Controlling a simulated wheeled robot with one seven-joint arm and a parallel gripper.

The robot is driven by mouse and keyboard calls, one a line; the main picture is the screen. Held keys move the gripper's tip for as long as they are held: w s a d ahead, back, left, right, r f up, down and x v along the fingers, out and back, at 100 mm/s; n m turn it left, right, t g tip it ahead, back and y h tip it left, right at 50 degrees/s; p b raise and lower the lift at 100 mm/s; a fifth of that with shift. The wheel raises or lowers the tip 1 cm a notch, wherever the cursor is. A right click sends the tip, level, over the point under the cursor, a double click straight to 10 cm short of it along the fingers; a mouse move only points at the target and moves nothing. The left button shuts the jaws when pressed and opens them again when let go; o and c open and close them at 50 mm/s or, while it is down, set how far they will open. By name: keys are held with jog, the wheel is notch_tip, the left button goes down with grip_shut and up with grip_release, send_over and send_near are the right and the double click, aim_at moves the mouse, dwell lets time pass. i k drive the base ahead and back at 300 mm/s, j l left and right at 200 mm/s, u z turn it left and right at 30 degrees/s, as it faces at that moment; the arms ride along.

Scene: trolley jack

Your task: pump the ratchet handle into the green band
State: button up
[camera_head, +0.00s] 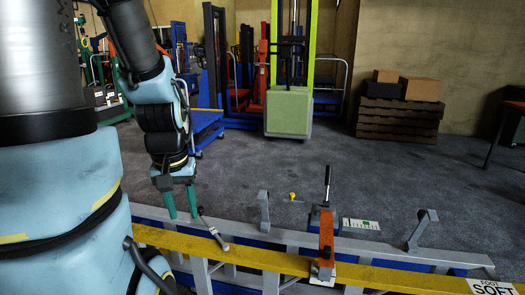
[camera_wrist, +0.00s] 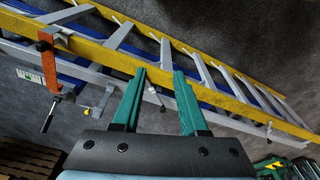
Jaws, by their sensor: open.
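The ratchet handle (camera_head: 327,183) has a black grip and stands nearly upright on an orange body (camera_head: 326,238) that crosses the ladder rails. A white plate with a green band (camera_head: 360,224) sits just right of it; any pointer on it is too small to read. In the wrist view the handle (camera_wrist: 47,122) and the plate (camera_wrist: 29,77) are at the far left, beside the orange body (camera_wrist: 47,68). My gripper (camera_head: 181,203) has two green fingers, apart and empty, above the ladder well left of the handle; the fingers (camera_wrist: 160,74) also show in the wrist view.
A yellow ladder (camera_head: 270,262) lies along the front over a grey and blue frame. Grey upright brackets (camera_head: 263,207) (camera_head: 422,230) and a small yellow knob (camera_head: 292,196) stand near the handle. A loose-looking grey lever (camera_head: 217,236) is close to my fingers. Stackers and pallets stand behind, beyond open floor.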

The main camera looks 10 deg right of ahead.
aim_at(328, 183)
jog(key=i+l+u, duration=0.15)
jog(key=i+u, duration=0.15)
jog(key=u, duration=0.2)
jog(key=i+l+u, duration=0.25)
jog(key=u, duration=0.2)
